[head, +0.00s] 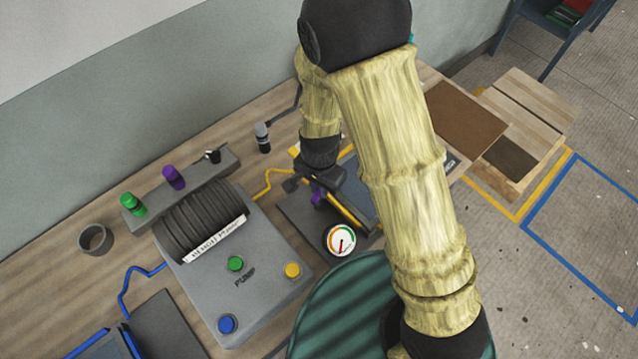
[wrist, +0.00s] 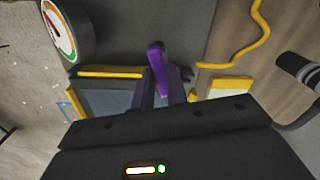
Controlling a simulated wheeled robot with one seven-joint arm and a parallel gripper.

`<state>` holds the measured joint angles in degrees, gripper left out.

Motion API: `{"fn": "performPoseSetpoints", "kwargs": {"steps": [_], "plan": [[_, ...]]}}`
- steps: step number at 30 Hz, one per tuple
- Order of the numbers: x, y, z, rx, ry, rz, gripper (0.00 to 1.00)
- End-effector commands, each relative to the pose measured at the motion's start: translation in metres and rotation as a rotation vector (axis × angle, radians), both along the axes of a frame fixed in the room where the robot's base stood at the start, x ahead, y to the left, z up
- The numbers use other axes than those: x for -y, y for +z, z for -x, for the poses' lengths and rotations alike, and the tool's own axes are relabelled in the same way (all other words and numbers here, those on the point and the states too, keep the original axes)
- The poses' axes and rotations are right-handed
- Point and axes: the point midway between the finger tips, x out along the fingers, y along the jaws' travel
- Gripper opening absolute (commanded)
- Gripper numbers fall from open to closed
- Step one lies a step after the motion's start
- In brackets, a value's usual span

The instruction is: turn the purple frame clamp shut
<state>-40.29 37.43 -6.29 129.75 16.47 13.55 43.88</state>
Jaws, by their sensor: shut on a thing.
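The purple frame clamp (wrist: 156,58) shows in the wrist view as an upright purple lever, its lower part between the two dark fingers of my gripper (wrist: 161,84). In the head view a small bit of the purple clamp (head: 317,194) shows beside my gripper (head: 312,188); the rest is hidden. My gripper is shut on the clamp. The clamp sits at the edge of a yellow-rimmed frame (wrist: 110,72) on a dark base. How far the clamp is turned I cannot tell.
A round gauge (head: 341,240) stands close to my gripper. The grey pump box (head: 262,275) with green, yellow and blue buttons is to the left. Green (head: 133,204) and purple (head: 173,177) knobs stand on a block behind. A yellow hose (head: 271,178) runs beside the frame.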

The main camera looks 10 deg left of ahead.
Motion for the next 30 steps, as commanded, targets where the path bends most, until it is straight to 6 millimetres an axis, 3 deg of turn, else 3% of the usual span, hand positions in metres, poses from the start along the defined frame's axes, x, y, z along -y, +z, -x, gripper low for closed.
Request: {"fn": "performPoseSetpoints", "kwargs": {"steps": [10, 26, 27, 30], "plan": [[0.0004, 0.0018, -0.0004, 0.003, -0.184, -0.002, 0.0], [0.0004, 0.001, -0.0005, 0.004, -0.216, -0.003, 0.0], [0.0004, 0.0011, -0.0005, 0.004, -0.216, -0.003, 0.2], [0.0005, 0.0009, -0.0002, 0.002, -0.216, -0.002, 0.36]]}}
